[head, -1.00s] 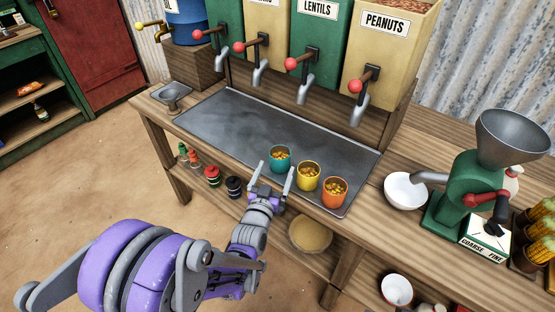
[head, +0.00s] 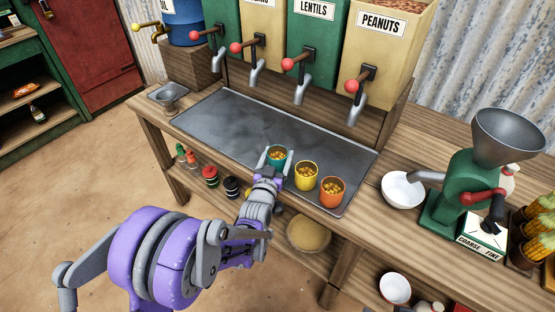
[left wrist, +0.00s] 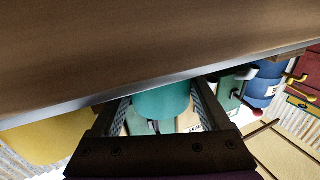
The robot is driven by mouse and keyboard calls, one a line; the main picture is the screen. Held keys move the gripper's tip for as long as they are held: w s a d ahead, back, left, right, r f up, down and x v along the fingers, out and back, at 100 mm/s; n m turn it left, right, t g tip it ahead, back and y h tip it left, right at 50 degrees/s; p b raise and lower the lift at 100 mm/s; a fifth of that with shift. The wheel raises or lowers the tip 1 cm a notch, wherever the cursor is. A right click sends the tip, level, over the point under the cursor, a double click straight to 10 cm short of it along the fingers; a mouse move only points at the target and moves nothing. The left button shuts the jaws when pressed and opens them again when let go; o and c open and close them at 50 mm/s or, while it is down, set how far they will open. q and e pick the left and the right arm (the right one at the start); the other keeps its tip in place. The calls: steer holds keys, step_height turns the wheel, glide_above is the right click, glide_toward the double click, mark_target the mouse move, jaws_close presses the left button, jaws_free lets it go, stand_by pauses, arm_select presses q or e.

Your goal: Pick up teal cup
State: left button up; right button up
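The teal cup (head: 277,153), filled with yellow-orange pieces, stands upright on the grey metal tray (head: 225,128). It is the leftmost of three cups in a row. My left gripper (head: 277,161) is at the cup with one finger on each side of it, and the fingers look open. In the left wrist view the teal cup (left wrist: 162,102) shows between the two fingers (left wrist: 164,108); firm contact cannot be seen. My right gripper is not in view.
A yellow cup (head: 306,175) stands close to the right of my left gripper, with an orange cup (head: 331,191) beyond it. Dispensers with red-knobbed levers and spouts (head: 299,90) stand behind. A white bowl (head: 402,190) and green grinder (head: 455,190) are at right. The tray's left part is clear.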

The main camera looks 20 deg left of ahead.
arm_select(q)
steer(key=c, duration=0.9)
